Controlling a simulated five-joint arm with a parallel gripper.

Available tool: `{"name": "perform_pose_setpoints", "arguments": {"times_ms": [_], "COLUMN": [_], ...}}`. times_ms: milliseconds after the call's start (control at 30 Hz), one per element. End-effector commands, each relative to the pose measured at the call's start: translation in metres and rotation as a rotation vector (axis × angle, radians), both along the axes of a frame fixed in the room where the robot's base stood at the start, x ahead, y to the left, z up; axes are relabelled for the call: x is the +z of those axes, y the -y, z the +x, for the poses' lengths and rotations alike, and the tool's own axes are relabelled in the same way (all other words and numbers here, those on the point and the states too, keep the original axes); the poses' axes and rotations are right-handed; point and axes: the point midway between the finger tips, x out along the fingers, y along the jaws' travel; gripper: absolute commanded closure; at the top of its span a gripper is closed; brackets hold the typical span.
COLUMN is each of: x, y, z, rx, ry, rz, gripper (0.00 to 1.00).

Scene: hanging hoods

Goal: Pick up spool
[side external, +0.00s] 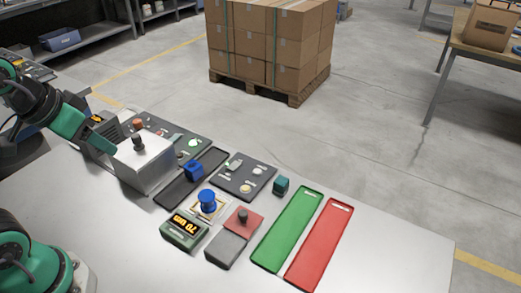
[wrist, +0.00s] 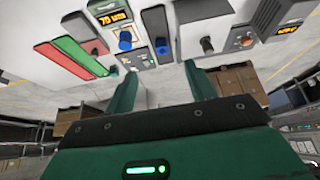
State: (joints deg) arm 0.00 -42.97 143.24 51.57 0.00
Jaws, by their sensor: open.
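The blue spool (side external: 207,200) stands upright on a small light-coloured base, just behind a green box with a lit display (side external: 186,224). It also shows in the wrist view (wrist: 125,41), left of the finger gap and beyond the fingertips. My gripper (wrist: 160,70) is open, with nothing between its two green fingers. In the side view my gripper is at the left, by the grey box and well apart from the spool; the arm partly hides its fingers.
A grey box (side external: 146,166) with a dark knob stands left of the spool. A blue cube (side external: 194,170) sits in a dark tray behind it. A red-topped block (side external: 241,220) is close on the right. Green (side external: 287,230) and red (side external: 320,243) trays lie farther right.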

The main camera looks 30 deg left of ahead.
Motion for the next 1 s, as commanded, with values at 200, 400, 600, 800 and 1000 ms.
{"name": "perform_pose_setpoints", "arguments": {"times_ms": [200,400,600,800,1000], "x": [0.000,-0.004,-0.012,-0.027,-0.047], "y": [0.001,0.006,0.018,0.032,0.049], "z": [0.003,0.015,0.038,0.064,0.089], "rx": [0.003,0.020,0.055,0.100,0.148], "ry": [-0.007,-0.045,-0.110,-0.184,-0.256], "rz": [-0.004,-0.023,-0.053,-0.080,-0.096], "gripper": [0.45,0.45,0.45,0.45,0.45]}}
